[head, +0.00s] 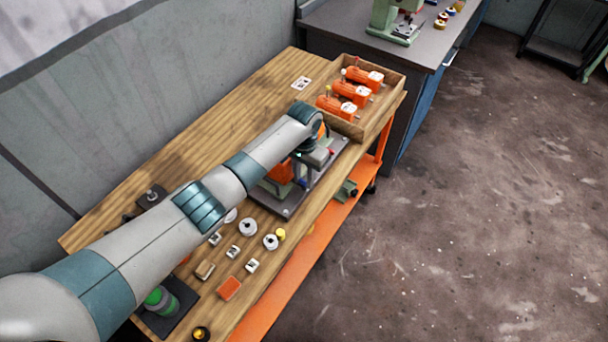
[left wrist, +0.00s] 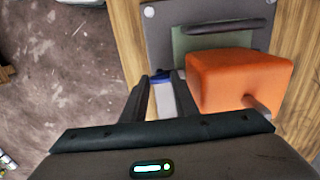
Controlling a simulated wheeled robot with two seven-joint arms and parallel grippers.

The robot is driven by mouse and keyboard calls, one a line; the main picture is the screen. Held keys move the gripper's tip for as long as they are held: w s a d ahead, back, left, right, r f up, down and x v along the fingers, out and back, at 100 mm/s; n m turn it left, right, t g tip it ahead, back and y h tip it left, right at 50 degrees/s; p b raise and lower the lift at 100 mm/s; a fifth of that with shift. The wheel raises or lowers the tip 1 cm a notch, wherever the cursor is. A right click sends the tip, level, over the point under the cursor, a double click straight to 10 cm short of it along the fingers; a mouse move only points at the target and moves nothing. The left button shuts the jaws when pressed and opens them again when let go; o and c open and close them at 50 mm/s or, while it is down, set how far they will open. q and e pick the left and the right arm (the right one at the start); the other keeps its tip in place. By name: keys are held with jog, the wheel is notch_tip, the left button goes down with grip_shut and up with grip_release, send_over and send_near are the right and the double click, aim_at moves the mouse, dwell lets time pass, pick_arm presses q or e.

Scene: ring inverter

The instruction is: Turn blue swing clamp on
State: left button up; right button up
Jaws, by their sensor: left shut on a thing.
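My left gripper (head: 318,154) reaches over the grey fixture plate (head: 288,211) on the wooden bench, and its own arm hides much of the fixture. In the left wrist view the left gripper (left wrist: 162,97) has its dark fingers close around the blue swing clamp (left wrist: 160,76). Only a small blue part of the clamp shows, at the fingertips; its full shape and angle are hidden. An orange block (left wrist: 238,78) stands on the fixture right beside the fingers. The grey plate (left wrist: 162,38) lies behind it. My right gripper is not in view.
A wooden crate (head: 398,82) with several orange parts stands at the bench's far end. Buttons, small blocks and round pieces lie on the near part, including an orange block (head: 230,288). The bench's right edge is close to the fixture; open floor (head: 470,220) lies beyond.

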pick_arm(q)
jog(key=shift+w, duration=0.1)
jog(key=o, duration=1.1)
jog(key=shift+c, duration=0.2)
jog(key=shift+r, duration=0.2)
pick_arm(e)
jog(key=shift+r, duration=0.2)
